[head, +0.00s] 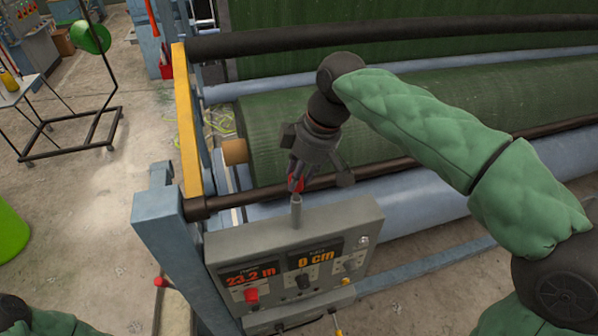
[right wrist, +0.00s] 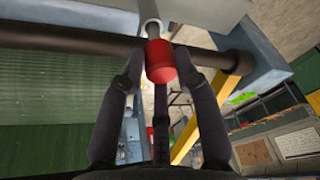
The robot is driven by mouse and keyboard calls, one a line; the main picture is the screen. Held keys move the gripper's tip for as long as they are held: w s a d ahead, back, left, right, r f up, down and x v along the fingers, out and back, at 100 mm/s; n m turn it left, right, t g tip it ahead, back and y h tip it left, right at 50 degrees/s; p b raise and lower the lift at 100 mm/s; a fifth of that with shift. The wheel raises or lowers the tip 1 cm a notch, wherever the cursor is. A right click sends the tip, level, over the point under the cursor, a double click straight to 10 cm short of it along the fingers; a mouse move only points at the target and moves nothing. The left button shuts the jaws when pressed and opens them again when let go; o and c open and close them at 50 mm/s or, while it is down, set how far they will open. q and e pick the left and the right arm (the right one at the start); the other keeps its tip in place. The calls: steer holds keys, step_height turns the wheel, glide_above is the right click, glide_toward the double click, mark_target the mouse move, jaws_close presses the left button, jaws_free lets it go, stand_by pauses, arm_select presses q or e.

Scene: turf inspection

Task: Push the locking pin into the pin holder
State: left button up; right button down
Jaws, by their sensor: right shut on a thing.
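The locking pin has a red head (head: 299,184), and its red head also shows in the right wrist view (right wrist: 161,62). My right gripper (head: 297,177) points down and is shut on the pin. In the right wrist view, the fingers of my right gripper (right wrist: 158,57) flank the red head. The pin holder (head: 296,212) is a short grey upright tube on top of the control box. The pin is in line with the tube, at its top end. How deep the pin sits is hidden. My left gripper is out of view; only part of that arm shows at the lower left.
A yellow upright (head: 186,120) and blue frame post (head: 160,215) stand left.

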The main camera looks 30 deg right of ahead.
steer(key=shift+f+b, duration=0.45)
steer(key=shift+f, duration=0.25)
steer(key=c, duration=0.8)
jaws_free()
steer(key=shift+r, duration=0.15)
steer(key=v, duration=1.1)
steer(key=shift+d+r, duration=0.1)
steer(key=shift+r, duration=0.3)
